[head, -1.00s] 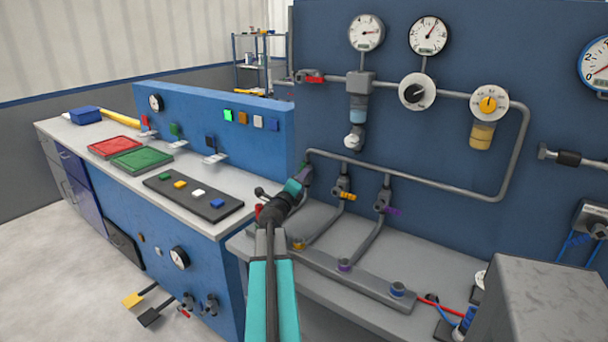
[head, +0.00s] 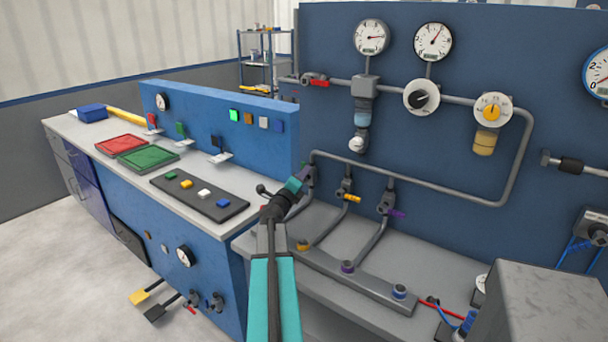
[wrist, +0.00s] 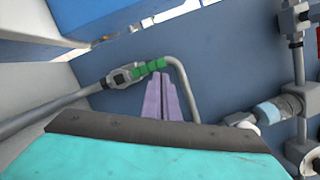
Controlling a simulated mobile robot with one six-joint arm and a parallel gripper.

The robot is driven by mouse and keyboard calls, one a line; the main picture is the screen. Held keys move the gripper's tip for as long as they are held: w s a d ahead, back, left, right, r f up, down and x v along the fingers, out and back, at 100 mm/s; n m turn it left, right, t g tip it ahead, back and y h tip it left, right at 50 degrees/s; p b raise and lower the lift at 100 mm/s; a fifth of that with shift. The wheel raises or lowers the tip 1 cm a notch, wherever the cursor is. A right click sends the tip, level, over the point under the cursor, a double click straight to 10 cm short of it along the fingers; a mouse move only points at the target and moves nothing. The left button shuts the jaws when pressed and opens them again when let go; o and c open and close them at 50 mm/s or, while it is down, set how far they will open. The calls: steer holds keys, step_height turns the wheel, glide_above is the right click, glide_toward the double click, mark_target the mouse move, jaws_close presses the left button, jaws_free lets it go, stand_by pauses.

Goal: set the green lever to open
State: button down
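The green lever (wrist: 150,67) sits on a grey valve (wrist: 122,76) on a pipe in the wrist view. It lies roughly in line with the pipe, tilted a little up to the right. My gripper (wrist: 160,80) has its lilac fingers close together just below the lever's right part. Nothing shows between them, and I cannot tell whether they touch the lever. In the head view my gripper (head: 303,178) is at the leftmost pipe valve and mostly hides it and its lever.
To the right are valves with a yellow lever (head: 352,198) and a purple lever (head: 397,213). A grey pipe (wrist: 183,90) bends down beside my fingers. A blue panel (head: 235,150) stands left of my arm, and a grey box (head: 540,300) is at the lower right.

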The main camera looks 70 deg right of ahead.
steer(key=shift+w+a+r, duration=0.1)
steer(key=shift+w+a, duration=0.05)
steer(key=shift+w, duration=0.15)
steer(key=a+p, duration=0.1)
steer(key=a, duration=0.8)
steer(key=shift+s+a+p, duration=0.25)
steer(key=shift+a+p, duration=0.1)
stand_by(0.5)
